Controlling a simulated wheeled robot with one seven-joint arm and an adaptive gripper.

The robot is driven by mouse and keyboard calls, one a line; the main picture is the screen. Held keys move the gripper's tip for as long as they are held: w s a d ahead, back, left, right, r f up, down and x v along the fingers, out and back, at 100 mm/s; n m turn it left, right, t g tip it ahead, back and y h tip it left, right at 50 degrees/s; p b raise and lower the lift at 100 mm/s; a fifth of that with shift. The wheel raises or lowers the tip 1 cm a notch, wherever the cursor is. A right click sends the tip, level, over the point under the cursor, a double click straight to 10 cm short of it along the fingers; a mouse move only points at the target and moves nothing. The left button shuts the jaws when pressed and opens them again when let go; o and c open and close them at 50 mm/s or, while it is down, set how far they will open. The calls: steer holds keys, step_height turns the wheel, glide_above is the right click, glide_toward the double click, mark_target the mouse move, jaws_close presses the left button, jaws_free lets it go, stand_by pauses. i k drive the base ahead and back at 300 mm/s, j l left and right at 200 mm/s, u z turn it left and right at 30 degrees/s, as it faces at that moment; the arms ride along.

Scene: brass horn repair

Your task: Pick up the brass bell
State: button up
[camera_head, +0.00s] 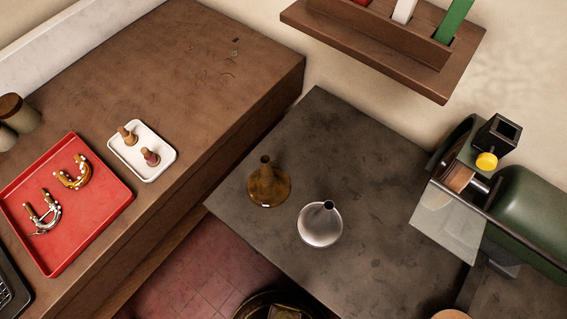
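The brass bell (268,188) stands flared end down on the dark grey bench top, with its narrow neck pointing up. It is a dull brown-gold, with a small pale mark at its lower rim. A silver bell of like shape (320,228) stands close to its lower right, apart from it. Nothing touches or covers the brass bell. My gripper is not in view.
A green machine with a clear guard (451,222) stands at the bench's right. A wall shelf (420,78) is above. A wooden counter (190,62) at left holds a red tray (110,222) and a white tray (168,166). The grey bench (325,130) is clear behind the bells.

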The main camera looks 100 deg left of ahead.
mark_target(268, 187)
steer(key=u, duration=0.45)
steer(key=k+u, duration=0.1)
steer(key=u, duration=0.4)
steer(key=j+u, duration=0.1)
steer(key=u, duration=0.8)
steer(key=j+u, duration=0.15)
steer(key=u, duration=0.8)
steer(key=j+u, duration=0.15)
steer(key=u, duration=0.3)
steer(key=k+l+u, duration=0.1)
steer(key=k, duration=0.2)
steer(key=k+l+u, duration=0.1)
steer(key=k, duration=0.25)
